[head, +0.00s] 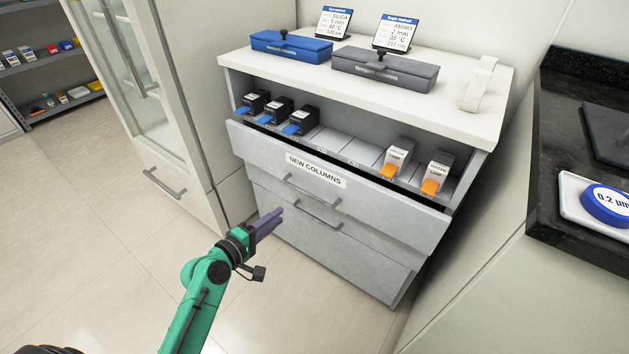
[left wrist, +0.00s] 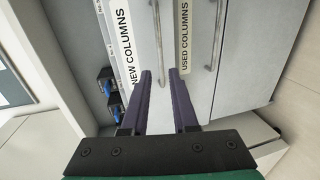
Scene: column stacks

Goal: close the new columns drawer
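The new columns drawer (head: 375,202) is the upper grey drawer of the cabinet, with a white label and a bar handle (head: 312,190). Its front stands out a little, with a dark gap along its top edge. My left gripper (head: 281,217) is in front of the cabinet, near the left ends of the handles. In the left wrist view its two purple fingers (left wrist: 160,72) are apart with nothing held. The upper handle (left wrist: 161,45) appears beyond the fingertips, between them; whether they touch is unclear. My right gripper is not in view.
The used columns drawer (head: 330,248) is below, with its own handle (head: 318,219). Above, a shelf holds black boxes (head: 277,111) and orange-tipped boxes (head: 397,158). A glass-door cabinet (head: 140,80) stands left, a dark counter (head: 560,120) right. The floor left is clear.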

